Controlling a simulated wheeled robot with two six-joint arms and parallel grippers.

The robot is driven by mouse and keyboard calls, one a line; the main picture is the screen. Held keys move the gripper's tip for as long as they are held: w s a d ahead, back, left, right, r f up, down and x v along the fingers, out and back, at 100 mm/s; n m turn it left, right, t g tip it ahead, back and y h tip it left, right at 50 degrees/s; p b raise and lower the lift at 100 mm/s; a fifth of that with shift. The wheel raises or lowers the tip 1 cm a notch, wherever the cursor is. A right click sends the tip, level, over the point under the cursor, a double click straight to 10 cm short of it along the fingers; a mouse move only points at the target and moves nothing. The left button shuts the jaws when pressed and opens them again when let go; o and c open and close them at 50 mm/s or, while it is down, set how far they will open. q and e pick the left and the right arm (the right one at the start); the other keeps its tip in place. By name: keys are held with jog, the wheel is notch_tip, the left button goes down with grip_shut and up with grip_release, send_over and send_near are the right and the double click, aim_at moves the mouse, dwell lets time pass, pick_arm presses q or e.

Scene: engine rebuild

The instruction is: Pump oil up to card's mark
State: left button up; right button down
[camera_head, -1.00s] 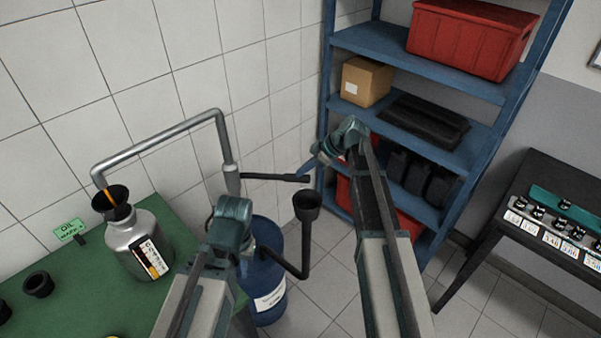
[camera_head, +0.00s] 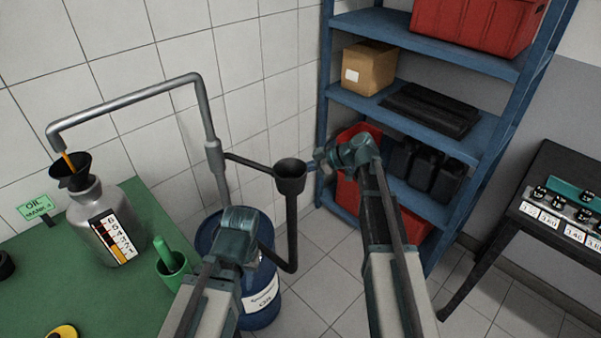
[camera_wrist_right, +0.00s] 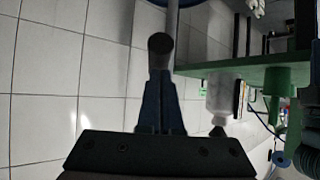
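The grey metal oil can (camera_head: 88,212) stands on the green bench with a black funnel (camera_head: 75,174) in its neck. A thin amber oil stream (camera_head: 68,161) runs from the pump's grey spout pipe (camera_head: 130,97) into it. The can's numbered gauge (camera_head: 113,238) shows amber low down; its exact level is too small to tell. The green card (camera_head: 37,208) reads "OIL MARK"; its number is unreadable. My right gripper (camera_head: 322,160) is shut on the end of the black pump lever (camera_wrist_right: 160,44). My left gripper (camera_head: 240,222) is before the blue drum (camera_head: 262,292); its fingers are hidden.
Blue shelves (camera_head: 455,130) stand behind my right arm. A dark table (camera_head: 540,205) is at right.

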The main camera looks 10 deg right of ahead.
pick_arm(q)
jog(key=shift+s+f, duration=0.1)
jog(key=shift+f, duration=0.25)
pick_arm(e)
jog(key=shift+s+a+f, duration=0.1)
jog(key=shift+s+f, duration=0.15)
jog(key=shift+f, duration=0.15)
pick_arm(q)
jog(key=shift+r, duration=0.1)
pick_arm(e)
jog(key=shift+r, duration=0.1)
